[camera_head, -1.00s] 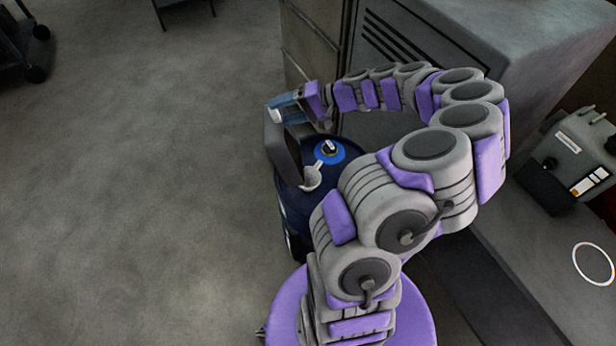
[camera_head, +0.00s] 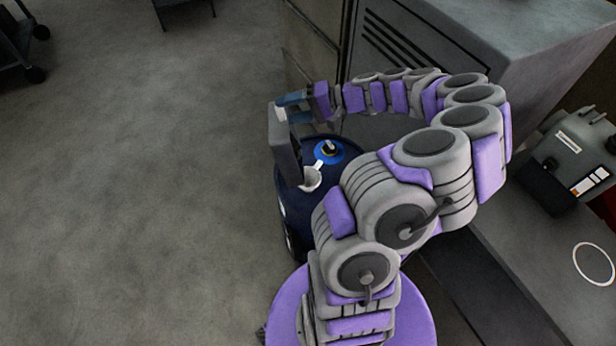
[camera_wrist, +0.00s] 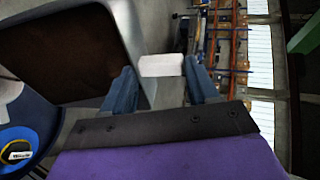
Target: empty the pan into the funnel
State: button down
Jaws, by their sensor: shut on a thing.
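The grey pan (camera_head: 284,146) is tilted steeply, near upright on edge, above the left side of the dark blue drum (camera_head: 289,212). My gripper (camera_head: 288,103) is shut on the pan's pale handle tab, which shows between the blue fingers (camera_wrist: 160,68) in the wrist view. There the pan (camera_wrist: 137,45) shows a dark brown inside; I cannot tell whether liquid is in it. The whitish funnel (camera_head: 311,179) stands on the drum top, close to the pan's lower end. Part of the funnel (camera_wrist: 9,92) shows at the left edge of the wrist view.
A blue and yellow ringed cap (camera_head: 331,152) sits on the drum top. A grey cabinet (camera_head: 455,40) stands behind my arm. A bench at right bears a grey-green box (camera_head: 575,150) and a white ring (camera_head: 594,264).

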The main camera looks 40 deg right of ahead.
jog(key=shift+s+d+t+y, duration=0.3)
jog(key=shift+s+d, duration=0.2)
jog(key=shift+d, duration=0.25)
jog(key=shift+s+d, duration=0.45)
jog(key=shift+d, duration=0.2)
jog(key=shift+t+y, duration=0.3)
jog(key=shift+v, duration=0.75)
jog(key=shift+d+f+t+y, duration=0.15)
jog(key=shift+f+t+y, duration=0.05)
jog(key=shift+t+y, duration=0.1)
jog(key=shift+s+d+f, duration=0.1)
jog(key=shift+s+d, duration=0.35)
jog(key=shift+d, duration=0.2)
